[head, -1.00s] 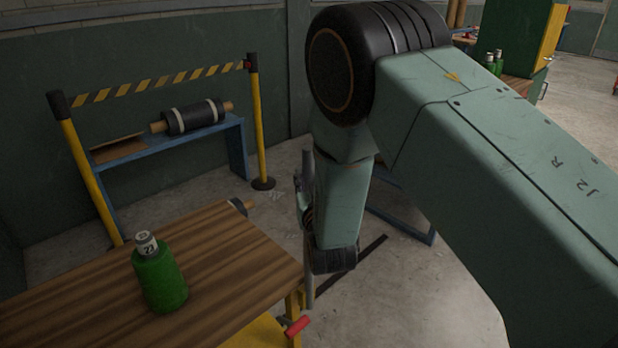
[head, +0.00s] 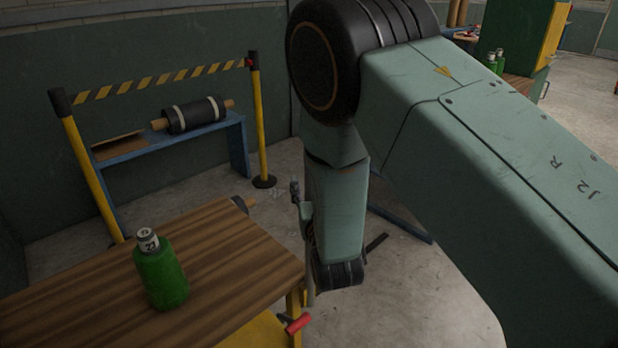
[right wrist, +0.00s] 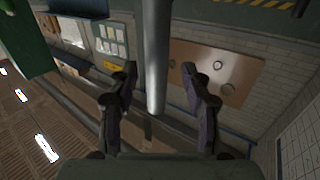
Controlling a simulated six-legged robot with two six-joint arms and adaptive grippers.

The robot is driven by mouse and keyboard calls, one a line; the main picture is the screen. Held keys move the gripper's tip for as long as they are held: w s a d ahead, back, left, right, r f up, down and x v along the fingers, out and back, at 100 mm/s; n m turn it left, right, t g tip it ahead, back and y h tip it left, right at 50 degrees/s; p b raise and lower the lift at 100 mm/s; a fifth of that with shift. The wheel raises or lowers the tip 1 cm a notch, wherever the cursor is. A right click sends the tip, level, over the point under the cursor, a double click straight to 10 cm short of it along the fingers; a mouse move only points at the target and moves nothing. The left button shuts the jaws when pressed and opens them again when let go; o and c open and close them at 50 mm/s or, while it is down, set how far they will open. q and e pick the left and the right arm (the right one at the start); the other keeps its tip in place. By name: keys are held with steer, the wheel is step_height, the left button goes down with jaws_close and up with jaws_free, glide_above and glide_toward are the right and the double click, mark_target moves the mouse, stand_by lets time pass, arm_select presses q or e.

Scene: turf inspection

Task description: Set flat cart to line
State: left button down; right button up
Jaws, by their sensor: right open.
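My right gripper (head: 298,205) hangs beyond the right end of the wooden table, partly hidden by its own wrist. In the right wrist view its two dark fingers (right wrist: 159,72) are open, with a grey round bar (right wrist: 157,45) between them; I cannot tell whether they touch it. My left gripper is not in view.
The wooden table (head: 225,250) holds a green bottle (head: 160,275) and has a red handle (head: 298,324) at its corner. Yellow posts with a striped barrier (head: 150,83) stand before a blue bench (head: 175,140) bearing a black roll (head: 195,115). Concrete floor is open at right.

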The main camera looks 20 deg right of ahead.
steer(key=shift+s+a, duration=0.2)
steer(key=shift+s, duration=0.8)
steer(key=shift+s+a, duration=0.15)
steer(key=shift+s, duration=0.85)
steer(key=shift+f, duration=0.1)
steer(key=s+d+f+n+g+y, duration=0.1)
steer(key=s+f+n+g+y, duration=0.1)
steer(key=s+f+g, duration=1.25)
steer(key=s+f, duration=0.3)
steer(key=s, duration=0.4)
steer(key=s+f+g+y, duration=0.1)
steer(key=s+f, duration=0.4)
steer(key=s, duration=0.3)
steer(key=s+f+g+b, duration=0.1)
steer(key=s+f+g, duration=0.1)
steer(key=s+f, duration=0.3)
steer(key=s, duration=0.3)
steer(key=shift+d+y, duration=0.15)
steer(key=shift+y, duration=0.15)
steer(key=shift+r, duration=0.1)
